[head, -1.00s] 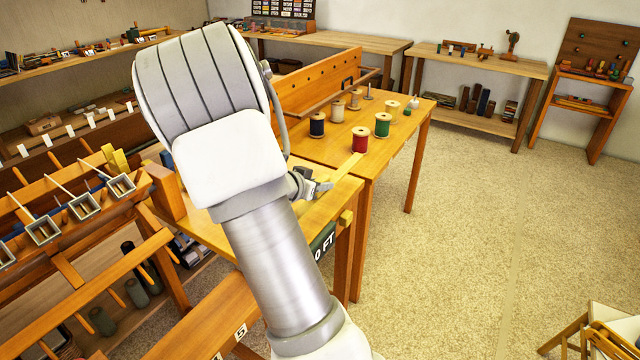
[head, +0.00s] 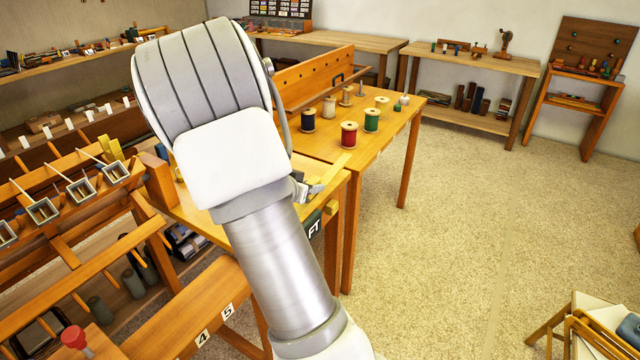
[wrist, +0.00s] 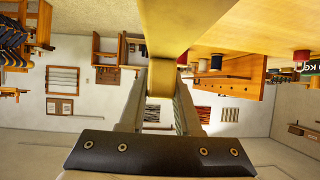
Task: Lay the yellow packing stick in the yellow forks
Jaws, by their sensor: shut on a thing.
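The yellow packing stick (head: 332,171) is a flat yellow bar held in my gripper (head: 310,188), above the near end of the orange-brown table. In the wrist view the stick (wrist: 184,22) runs from between the two fingers toward the top of the picture. My gripper (wrist: 160,85) is shut on it. A yellow upright piece (head: 113,148) stands at the back of the wooden loom frame at left; it may be one of the yellow forks, but its shape is too small to tell. My arm hides part of the table and loom.
Thread spools, including a red one (head: 348,135) and a green one (head: 371,120), stand on the table (head: 392,128) beyond the stick. A loom frame with square cups (head: 82,190) fills the left. A stool (head: 590,325) stands at lower right. The carpet (head: 480,220) at right is open.

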